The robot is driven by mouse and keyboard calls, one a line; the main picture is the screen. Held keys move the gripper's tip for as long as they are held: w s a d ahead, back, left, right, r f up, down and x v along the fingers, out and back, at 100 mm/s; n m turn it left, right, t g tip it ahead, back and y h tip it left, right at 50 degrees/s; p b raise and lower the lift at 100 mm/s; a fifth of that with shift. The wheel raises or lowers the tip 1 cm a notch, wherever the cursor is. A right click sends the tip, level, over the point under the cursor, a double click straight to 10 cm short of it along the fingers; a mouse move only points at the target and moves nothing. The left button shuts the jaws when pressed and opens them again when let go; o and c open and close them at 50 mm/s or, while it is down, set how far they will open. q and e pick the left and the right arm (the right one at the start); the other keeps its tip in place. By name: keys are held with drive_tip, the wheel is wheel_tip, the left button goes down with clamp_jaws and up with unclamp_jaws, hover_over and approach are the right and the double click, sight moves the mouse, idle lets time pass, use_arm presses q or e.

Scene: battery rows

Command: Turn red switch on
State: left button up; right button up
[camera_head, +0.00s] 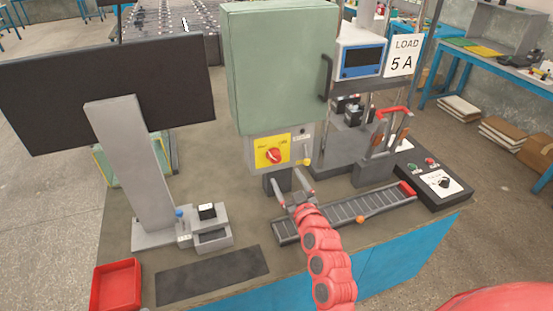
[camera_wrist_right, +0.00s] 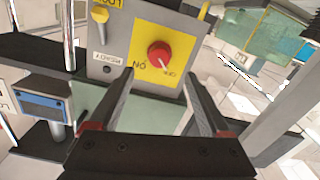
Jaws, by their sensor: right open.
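The red switch (camera_head: 273,155) is a round rotary knob on a yellow plate (camera_head: 262,162), on the grey box under the green cabinet. In the right wrist view the red knob (camera_wrist_right: 158,53) shows upside down, and its white mark points to the lower-right label, which seems to read OFF. The other label reads ON. My right gripper (camera_head: 289,181) is open and empty, just below and in front of the switch in the head view. In the wrist view its fingers (camera_wrist_right: 158,76) lie either side of the knob's line, apart from it. My left gripper is not in view.
A green cabinet (camera_head: 280,65) with a dark handle is above. A yellow-tipped lever (camera_head: 305,160) is right of the switch. A conveyor (camera_head: 345,215) lies below the arm, a control box (camera_head: 432,186) at right. A monitor (camera_head: 110,85) stands left; a red tray (camera_head: 116,287) is front left.

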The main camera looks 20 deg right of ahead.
sight(276, 161)
drive_tip(key=w+p, duration=0.1)
drive_tip(key=w, duration=0.8)
drive_tip(key=shift+w+a, duration=0.1)
drive_tip(key=shift+a, duration=0.05)
drive_tip(key=shift+c, duration=0.3)
clamp_jaws()
